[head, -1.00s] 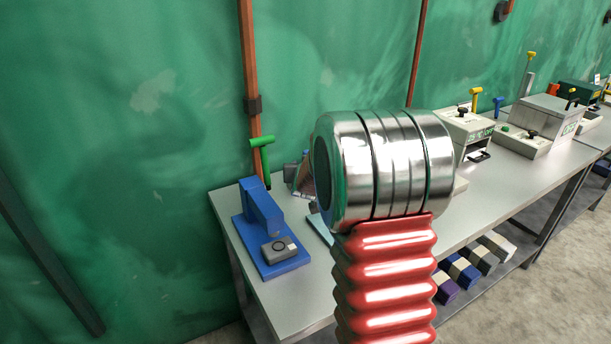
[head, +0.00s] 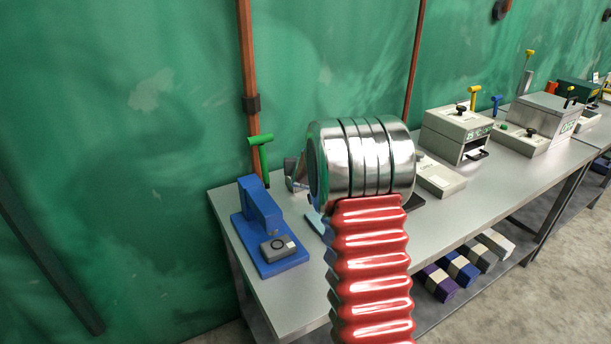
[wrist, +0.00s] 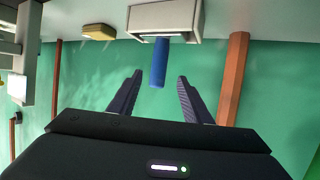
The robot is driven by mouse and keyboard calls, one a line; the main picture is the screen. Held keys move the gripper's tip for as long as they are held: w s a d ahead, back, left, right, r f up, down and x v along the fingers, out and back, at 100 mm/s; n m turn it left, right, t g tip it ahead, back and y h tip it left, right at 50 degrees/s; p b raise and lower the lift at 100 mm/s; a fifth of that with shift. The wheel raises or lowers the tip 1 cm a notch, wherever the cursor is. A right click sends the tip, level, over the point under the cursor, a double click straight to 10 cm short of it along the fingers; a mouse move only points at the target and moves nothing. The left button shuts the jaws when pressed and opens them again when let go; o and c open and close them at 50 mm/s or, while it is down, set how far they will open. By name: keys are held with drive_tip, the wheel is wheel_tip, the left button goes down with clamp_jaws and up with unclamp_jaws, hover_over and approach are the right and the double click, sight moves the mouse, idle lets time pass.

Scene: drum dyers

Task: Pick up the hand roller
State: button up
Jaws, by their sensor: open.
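I cannot pick out the hand roller for certain in either view. In the wrist view, my gripper (wrist: 159,80) is open, with its two dark fingers spread apart. A blue cylinder (wrist: 160,62) appears between and beyond the fingertips, against a pale box (wrist: 167,17); I see no contact with the fingers. The wrist picture seems upside down, with the green wall low in it. In the head view, my silver and red arm hides my gripper and part of the bench behind it.
The grey bench (head: 520,185) runs along a green wall (head: 110,120). A blue press (head: 262,215) with a green handle (head: 260,141) stands at its left end. Pale boxes with levers (head: 457,130) stand farther right. Bare bench lies in front of them.

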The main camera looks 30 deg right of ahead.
drive_tip(key=shift+x, duration=0.8)
drive_tip(key=shift+x, duration=2.6)
drive_tip(key=shift+s+d, duration=0.1)
drive_tip(key=shift+d, duration=0.05)
drive_tip(key=shift+c, duration=0.2)
clamp_jaws()
